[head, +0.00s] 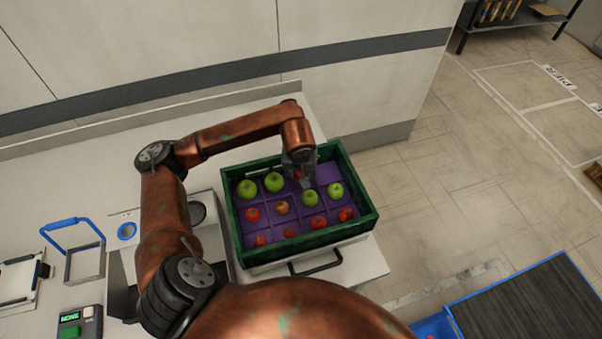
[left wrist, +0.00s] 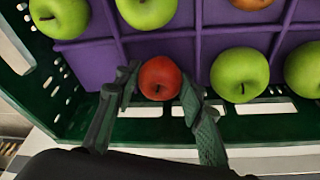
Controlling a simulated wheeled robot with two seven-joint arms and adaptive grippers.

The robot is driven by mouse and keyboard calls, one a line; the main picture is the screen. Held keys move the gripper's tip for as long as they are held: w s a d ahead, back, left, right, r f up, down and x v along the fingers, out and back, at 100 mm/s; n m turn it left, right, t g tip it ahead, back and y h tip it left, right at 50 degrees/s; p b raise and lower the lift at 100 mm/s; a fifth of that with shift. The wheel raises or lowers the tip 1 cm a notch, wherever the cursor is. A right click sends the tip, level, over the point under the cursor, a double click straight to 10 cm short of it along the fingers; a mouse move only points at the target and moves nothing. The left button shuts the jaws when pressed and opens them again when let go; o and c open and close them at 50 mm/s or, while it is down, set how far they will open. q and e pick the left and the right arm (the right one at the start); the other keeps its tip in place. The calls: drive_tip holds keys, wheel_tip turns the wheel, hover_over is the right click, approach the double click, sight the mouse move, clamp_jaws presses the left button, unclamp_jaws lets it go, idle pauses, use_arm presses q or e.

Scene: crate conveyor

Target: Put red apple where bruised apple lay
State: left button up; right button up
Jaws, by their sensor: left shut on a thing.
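My left gripper (head: 299,172) is at the crate's far row, third compartment from the left, with its fingers on both sides of a red apple (left wrist: 160,78). The apple also shows partly in the head view (head: 297,175). I cannot tell whether it touches the compartment floor. The green crate (head: 231,222) has a purple divided insert (head: 328,172), bare in the far right compartment. A brownish-orange apple (head: 282,207) sits in the middle row; bruising on it cannot be made out. My right gripper is not in view.
Green apples (head: 274,182) (left wrist: 240,75) sit left of the gripper in the head view, others in the middle row (head: 310,198). Several red apples (head: 318,222) fill the near row. A blue-handled frame (head: 84,252) and a small display box (head: 80,325) stand left. A dark conveyor (head: 530,303) is at lower right.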

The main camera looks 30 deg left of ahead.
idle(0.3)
use_arm(q)
drive_tip(key=o, duration=1.2)
drive_tip(key=shift+r+p, duration=0.65)
drive_tip(key=shift+r, duration=1)
drive_tip(key=shift+r+p, duration=0.8)
drive_tip(key=shift+r, duration=1.1)
